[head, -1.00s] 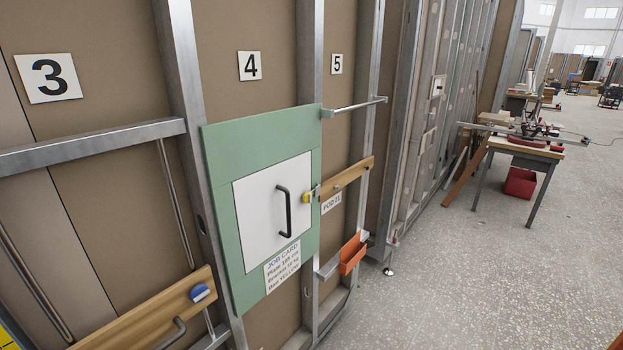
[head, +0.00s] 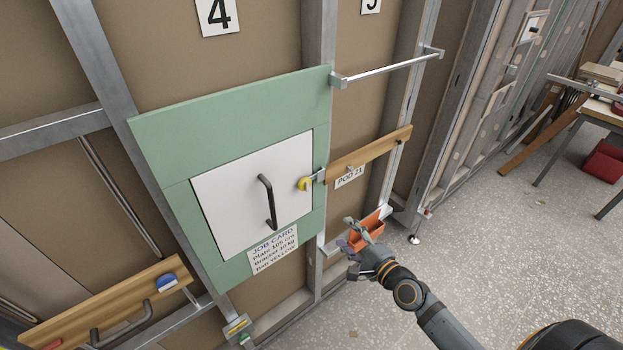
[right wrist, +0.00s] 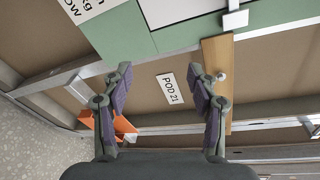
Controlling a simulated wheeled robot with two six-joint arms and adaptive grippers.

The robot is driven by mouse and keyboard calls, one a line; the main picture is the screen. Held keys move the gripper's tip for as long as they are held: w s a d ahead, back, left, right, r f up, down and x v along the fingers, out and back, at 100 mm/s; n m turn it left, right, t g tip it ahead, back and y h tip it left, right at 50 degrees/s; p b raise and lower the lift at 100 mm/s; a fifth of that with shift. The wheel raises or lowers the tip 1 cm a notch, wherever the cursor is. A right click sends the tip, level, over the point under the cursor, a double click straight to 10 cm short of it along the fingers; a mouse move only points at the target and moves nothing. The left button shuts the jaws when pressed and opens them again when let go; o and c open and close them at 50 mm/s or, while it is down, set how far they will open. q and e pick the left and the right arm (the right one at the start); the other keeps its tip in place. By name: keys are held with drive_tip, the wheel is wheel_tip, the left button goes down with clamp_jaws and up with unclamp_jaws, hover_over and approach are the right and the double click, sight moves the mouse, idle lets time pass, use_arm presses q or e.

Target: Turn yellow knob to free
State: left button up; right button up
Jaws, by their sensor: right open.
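The yellow knob (head: 305,184) is at the right edge of the white panel (head: 225,200), beside a metal latch piece (head: 319,175). The panel has a dark handle (head: 267,203) and is set in a green board (head: 160,135). My right gripper (head: 347,240) is open and empty, below and right of the knob, in front of the orange bin as seen from the head. In the right wrist view the open fingers (right wrist: 160,72) frame the POD 21 label (right wrist: 169,89); I cannot make out the knob there. My left gripper is not in view.
A wooden rail (head: 375,152) runs right from the latch. A metal bar (head: 390,66) juts out above it. The orange bin (head: 366,240) hangs below. A blue knob (head: 166,281) sits on another wooden rail at lower left. Speckled floor (head: 480,240) is open at right.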

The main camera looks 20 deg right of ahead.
sight(308, 188)
drive_tip(key=a+r+m+t+y, duration=0.15)
drive_tip(key=a+r, duration=0.25)
drive_tip(key=r, duration=0.7)
drive_tip(key=shift+m+y, duration=0.45)
drive_tip(key=p+x, duration=0.1)
drive_tip(key=x, duration=0.2)
drive_tip(key=p+x, duration=0.1)
drive_tip(key=x, duration=0.2)
drive_tip(key=p+x, duration=0.1)
drive_tip(key=x, duration=0.3)
drive_tip(key=shift+f, duration=0.3)
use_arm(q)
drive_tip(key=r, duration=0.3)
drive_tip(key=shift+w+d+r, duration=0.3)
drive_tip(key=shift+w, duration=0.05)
use_arm(e)
drive_tip(key=shift+s, duration=0.1)
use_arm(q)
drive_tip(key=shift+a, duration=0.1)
use_arm(e)
drive_tip(key=c, duration=1.2)
